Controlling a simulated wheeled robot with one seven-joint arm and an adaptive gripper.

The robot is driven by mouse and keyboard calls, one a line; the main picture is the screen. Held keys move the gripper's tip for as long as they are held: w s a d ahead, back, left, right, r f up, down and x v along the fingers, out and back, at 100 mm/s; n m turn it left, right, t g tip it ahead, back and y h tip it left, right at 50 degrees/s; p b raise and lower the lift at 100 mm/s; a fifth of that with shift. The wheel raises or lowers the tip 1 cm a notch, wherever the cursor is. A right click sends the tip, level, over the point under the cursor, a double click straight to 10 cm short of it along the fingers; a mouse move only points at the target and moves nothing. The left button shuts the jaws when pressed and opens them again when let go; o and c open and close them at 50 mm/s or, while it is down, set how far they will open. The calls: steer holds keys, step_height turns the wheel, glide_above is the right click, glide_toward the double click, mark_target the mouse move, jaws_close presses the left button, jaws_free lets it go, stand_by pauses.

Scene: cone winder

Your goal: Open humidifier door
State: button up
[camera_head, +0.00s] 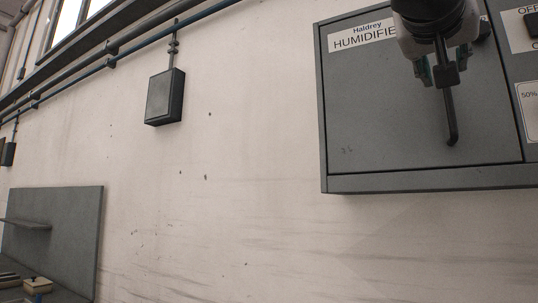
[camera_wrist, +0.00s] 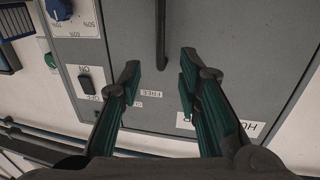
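The humidifier door (camera_head: 385,110) is a flat grey panel on a wall cabinet and looks closed. A dark bar handle (camera_head: 449,120) hangs down on its right part. It also shows in the wrist view (camera_wrist: 160,30), where the picture is upside down. My gripper (camera_head: 445,66) is in front of the handle's upper part and hides some of it and of the label. In the wrist view my gripper (camera_wrist: 160,66) is open, with green-padded fingers on both sides of the handle's end. Gaps show on both sides; I see no contact.
A dark box (camera_head: 165,97) and pipes (camera_head: 120,48) are on the wall. The wall below the cabinet is clear.

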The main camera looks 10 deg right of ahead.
mark_target(447, 89)
steer(key=p+x, duration=0.1)
steer(key=x, duration=1)
steer(key=shift+w+d+f+p, duration=0.1)
steer(key=shift+w+d+p, duration=0.1)
steer(key=shift+p, duration=0.15)
jaws_close()
